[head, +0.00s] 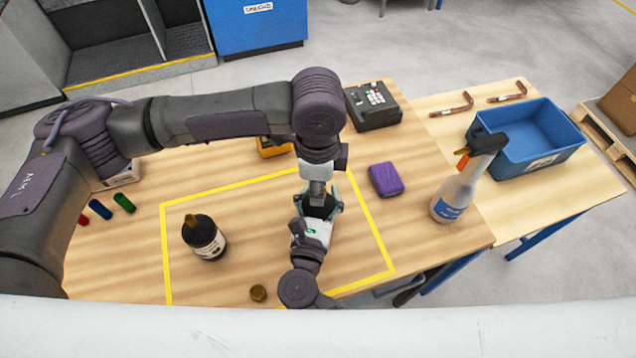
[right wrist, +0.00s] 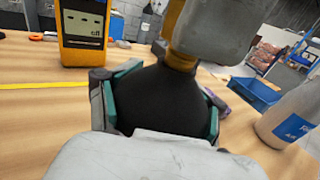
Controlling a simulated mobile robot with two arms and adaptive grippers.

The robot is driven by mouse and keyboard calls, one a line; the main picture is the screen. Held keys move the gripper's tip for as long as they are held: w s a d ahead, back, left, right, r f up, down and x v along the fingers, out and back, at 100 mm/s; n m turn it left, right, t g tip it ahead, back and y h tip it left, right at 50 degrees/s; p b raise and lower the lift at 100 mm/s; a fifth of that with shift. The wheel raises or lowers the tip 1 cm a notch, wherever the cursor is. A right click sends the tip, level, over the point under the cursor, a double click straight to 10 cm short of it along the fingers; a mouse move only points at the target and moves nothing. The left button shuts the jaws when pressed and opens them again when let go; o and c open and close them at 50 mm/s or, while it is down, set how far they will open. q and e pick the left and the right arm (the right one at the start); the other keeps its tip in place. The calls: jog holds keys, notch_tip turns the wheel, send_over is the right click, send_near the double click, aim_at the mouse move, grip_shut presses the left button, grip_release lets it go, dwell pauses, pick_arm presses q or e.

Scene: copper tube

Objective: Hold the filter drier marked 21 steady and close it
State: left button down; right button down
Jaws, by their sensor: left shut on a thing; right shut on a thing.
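A black filter drier with a brass top (right wrist: 160,95) stands between the teal fingers of my right gripper (head: 319,207) in the right wrist view. My right gripper is shut on its dark body; the head view mostly hides it. My left gripper (head: 317,188) comes down from above and is shut on the brass fitting (right wrist: 183,52) at its top. Whether that fitting is a cap or the neck I cannot tell. The number on the held drier is not visible. A second black drier (head: 204,240) stands to the left, its label too small to read.
A loose brass cap (head: 258,292) lies near the front edge. A purple case (head: 386,180), a spray bottle (head: 463,185) and a blue bin (head: 532,145) stand to the right. An orange device (right wrist: 83,32) stands behind. Yellow tape (head: 165,270) outlines the work area, largely clear around the driers.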

pick_arm(q)
jog(key=m, duration=1)
jog(key=shift+m, duration=0.4)
jog(key=m, duration=1.2)
jog(key=shift+w+m, duration=0.1)
jog(key=shift+m, duration=0.2)
jog(key=c, duration=0.8)
grip_release()
jog(key=shift+f, duration=0.1)
pick_arm(e)
jog(key=shift+f, duration=0.1)
pick_arm(q)
jog(key=shift+o, duration=0.2)
notch_tip(320, 180, up, 12)
